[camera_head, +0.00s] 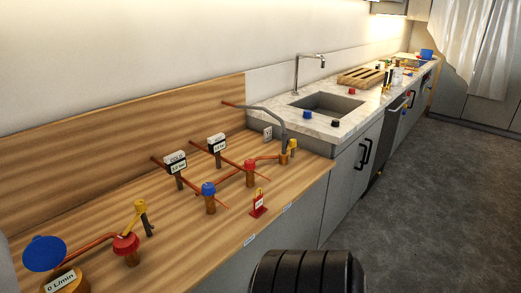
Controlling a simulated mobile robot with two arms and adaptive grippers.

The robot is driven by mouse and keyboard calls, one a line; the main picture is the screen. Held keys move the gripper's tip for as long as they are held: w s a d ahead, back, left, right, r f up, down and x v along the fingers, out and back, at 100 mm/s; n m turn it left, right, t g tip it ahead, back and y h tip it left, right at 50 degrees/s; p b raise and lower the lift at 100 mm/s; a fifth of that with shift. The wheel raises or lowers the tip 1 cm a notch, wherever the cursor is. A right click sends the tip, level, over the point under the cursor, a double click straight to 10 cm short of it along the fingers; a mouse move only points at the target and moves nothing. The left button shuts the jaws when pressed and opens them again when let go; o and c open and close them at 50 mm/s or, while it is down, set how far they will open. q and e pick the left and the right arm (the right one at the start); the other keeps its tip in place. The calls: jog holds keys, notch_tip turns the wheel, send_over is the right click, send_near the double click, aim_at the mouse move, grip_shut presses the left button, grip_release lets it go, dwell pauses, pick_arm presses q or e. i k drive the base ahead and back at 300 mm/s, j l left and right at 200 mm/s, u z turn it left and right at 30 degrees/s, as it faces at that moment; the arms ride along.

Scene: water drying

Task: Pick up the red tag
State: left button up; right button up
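The red tag (257,210) is on the wooden counter (215,255) near its front edge. It has a white label on its face and a small yellow piece at its top. It is just right of a copper post with a blue cap (208,190) and in front of a copper post with a red cap (250,168). I cannot tell how the tag is fixed to the counter. Neither of my grippers is in view. A black ribbed part, which looks like part of my own body, shows at the bottom edge.
Copper pipes, a yellow valve (140,209) and two labelled meters (175,164) (216,144) stand on the wooden counter. A blue disc (44,254) is at the far left. A marble counter with a sink (326,105) lies beyond. The grey floor (440,220) at right is clear.

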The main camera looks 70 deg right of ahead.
aim_at(259, 209)
jog(key=j+z, duration=0.15)
jog(key=z, duration=2.15)
